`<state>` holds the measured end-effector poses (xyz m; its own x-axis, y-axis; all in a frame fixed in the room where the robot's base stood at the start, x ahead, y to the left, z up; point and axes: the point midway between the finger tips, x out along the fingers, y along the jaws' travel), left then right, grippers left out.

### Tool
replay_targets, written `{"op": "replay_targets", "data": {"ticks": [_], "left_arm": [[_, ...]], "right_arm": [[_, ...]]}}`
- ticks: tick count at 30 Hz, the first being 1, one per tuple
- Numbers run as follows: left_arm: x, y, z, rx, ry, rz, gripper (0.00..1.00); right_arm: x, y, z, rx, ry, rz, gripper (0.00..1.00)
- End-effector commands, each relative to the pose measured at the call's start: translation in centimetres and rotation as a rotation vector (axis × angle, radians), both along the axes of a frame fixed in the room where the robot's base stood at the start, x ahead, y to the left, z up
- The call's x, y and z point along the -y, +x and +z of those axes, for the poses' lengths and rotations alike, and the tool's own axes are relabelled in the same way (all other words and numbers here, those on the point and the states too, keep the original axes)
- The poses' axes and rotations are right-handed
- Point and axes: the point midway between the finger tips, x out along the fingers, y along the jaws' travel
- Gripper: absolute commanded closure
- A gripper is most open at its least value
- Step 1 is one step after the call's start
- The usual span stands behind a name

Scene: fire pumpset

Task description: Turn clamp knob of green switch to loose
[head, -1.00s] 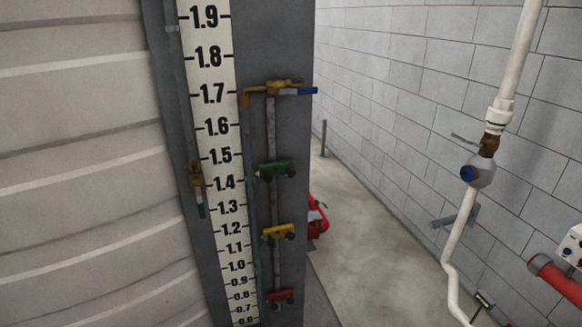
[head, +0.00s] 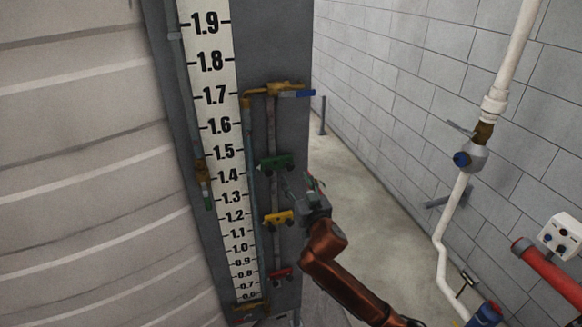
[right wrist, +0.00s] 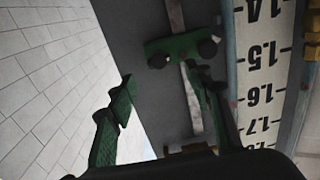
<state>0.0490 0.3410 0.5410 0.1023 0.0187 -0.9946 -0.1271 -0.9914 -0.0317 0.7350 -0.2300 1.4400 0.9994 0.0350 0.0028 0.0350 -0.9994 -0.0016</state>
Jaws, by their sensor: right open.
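The green switch (head: 277,162) is clamped on a vertical rod beside the numbered gauge strip, between the brass valve above and the yellow switch below. Dark knobs show on it. In the right wrist view the green switch (right wrist: 182,47) is upside down, with two dark round knobs, one at each end. My right gripper (head: 300,186) is just below and right of the green switch, apart from it. In the right wrist view its two green-padded fingers (right wrist: 162,85) are spread wide with nothing between them. My left gripper is not in view.
The yellow switch (head: 278,218) and red switch (head: 280,274) sit lower on the same rod. The brass valve with a blue handle (head: 278,91) is above. A white pipe (head: 468,180) stands at the right by the block wall. Open floor lies between.

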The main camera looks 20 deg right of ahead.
Motion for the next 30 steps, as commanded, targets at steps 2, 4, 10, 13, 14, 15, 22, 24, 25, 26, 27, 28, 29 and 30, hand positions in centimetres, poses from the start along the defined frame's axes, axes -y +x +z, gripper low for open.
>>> {"op": "replay_targets", "data": {"ticks": [2,4,10,13,14,15,22,24,25,26,27,28,29,30], "left_arm": [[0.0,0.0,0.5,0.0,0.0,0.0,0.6],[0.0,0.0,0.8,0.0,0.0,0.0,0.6],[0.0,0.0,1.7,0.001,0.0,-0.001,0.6],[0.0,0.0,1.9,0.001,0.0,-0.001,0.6],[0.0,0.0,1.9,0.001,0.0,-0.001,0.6],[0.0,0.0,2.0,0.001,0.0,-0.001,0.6],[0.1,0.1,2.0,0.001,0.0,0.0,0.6],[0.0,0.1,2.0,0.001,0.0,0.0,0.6],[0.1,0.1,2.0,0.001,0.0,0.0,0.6],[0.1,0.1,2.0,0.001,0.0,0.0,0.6],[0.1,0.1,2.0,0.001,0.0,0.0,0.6],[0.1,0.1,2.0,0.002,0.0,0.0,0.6],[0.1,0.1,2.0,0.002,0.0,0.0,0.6],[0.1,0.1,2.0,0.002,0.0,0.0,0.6]], "right_arm": [[0.1,1.2,0.1,-0.002,-0.003,-0.003,0.54],[0.0,2.4,0.1,-0.003,-0.002,-0.003,0.54],[-0.1,5.3,0.1,-0.003,-0.003,-0.002,0.54],[-0.1,6.2,0.0,-0.002,-0.002,-0.002,0.54],[-0.1,6.4,0.0,-0.002,-0.002,-0.002,0.54],[-0.1,6.6,0.0,-0.002,-0.002,-0.001,0.54],[-0.2,6.9,-0.2,-0.002,-0.001,0.0,0.54],[-0.2,6.9,-0.2,-0.002,-0.001,0.0,0.54],[-0.2,6.9,-0.2,-0.002,-0.001,0.0,0.54],[-0.2,6.9,-0.2,-0.002,-0.001,0.0,0.56],[-0.2,6.9,-0.2,-0.002,-0.001,0.0,0.59],[-0.2,6.9,-0.2,-0.002,-0.001,0.0,0.61],[-0.2,6.9,-0.2,-0.002,-0.001,-0.001,0.63],[-0.2,6.9,-0.2,-0.002,-0.001,-0.001,0.66]]}}
